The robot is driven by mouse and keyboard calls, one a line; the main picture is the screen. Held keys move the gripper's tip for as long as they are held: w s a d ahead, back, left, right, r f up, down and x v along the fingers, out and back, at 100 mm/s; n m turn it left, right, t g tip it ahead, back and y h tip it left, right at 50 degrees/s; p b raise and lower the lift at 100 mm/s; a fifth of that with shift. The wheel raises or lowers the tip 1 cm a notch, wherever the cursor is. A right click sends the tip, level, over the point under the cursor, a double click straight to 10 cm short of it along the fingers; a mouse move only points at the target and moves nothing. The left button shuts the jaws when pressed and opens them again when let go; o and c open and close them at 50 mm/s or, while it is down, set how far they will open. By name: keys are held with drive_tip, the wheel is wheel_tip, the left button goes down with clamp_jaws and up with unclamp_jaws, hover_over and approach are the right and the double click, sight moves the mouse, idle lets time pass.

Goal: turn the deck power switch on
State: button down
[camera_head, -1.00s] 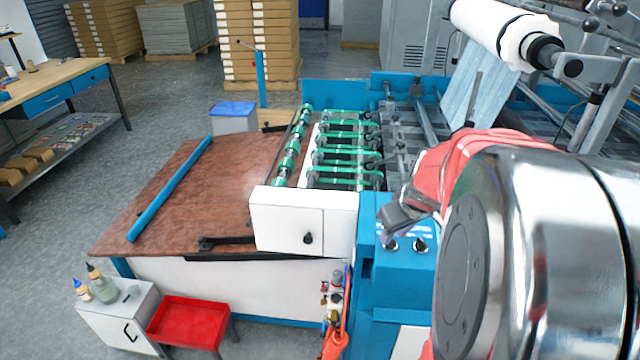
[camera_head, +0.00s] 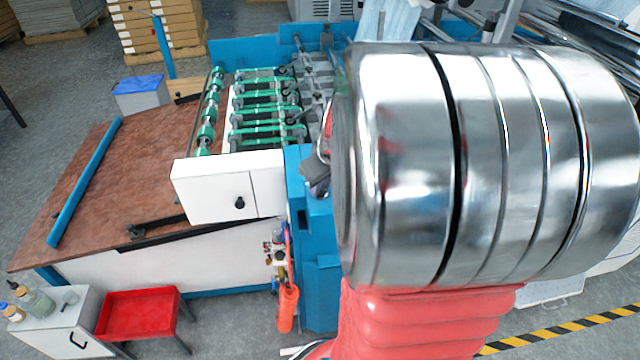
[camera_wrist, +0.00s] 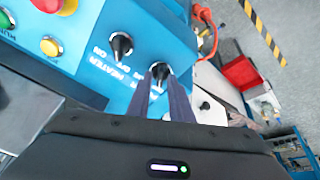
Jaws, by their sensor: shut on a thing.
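A blue control panel (camera_wrist: 90,85) fills the upper left of the wrist view. It carries two black switch knobs with white lettering; the word HEATER reads upside down between them. My gripper (camera_wrist: 164,88) is shut on the right-hand black switch knob (camera_wrist: 160,70), with its narrow fingers at either side of it. The other black knob (camera_wrist: 121,45) stands free to its upper left. In the head view my gripper (camera_head: 316,178) is a small dark shape at the blue machine's corner, and my arm hides both knobs. I cannot read which label belongs to the held knob.
A red button (camera_wrist: 48,5) and a yellow one (camera_wrist: 51,47) sit close by on the panel. A white box (camera_head: 225,185) with a black knob stands left of the panel.

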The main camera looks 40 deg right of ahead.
drive_tip(key=shift+m, duration=0.3)
drive_tip(key=shift+a, duration=0.1)
drive_tip(key=m+h, duration=0.1)
drive_tip(key=m, duration=0.4)
drive_tip(key=shift+f+m, duration=0.1)
drive_tip(key=shift+m, duration=0.3)
drive_tip(key=shift+a+m+g+h, duration=0.1)
drive_tip(key=shift+m+g+h, duration=0.2)
drive_tip(key=shift+m, duration=1.1)
drive_tip(key=shift+a+m+g+h, duration=0.1)
drive_tip(key=shift+m+g, duration=0.3)
drive_tip(key=shift+m, duration=1)
drive_tip(key=shift+d, duration=0.1)
drive_tip(key=c, duration=1.9)
unclamp_jaws()
drive_tip(key=shift+w, duration=0.1)
drive_tip(key=shift+o, duration=0.2)
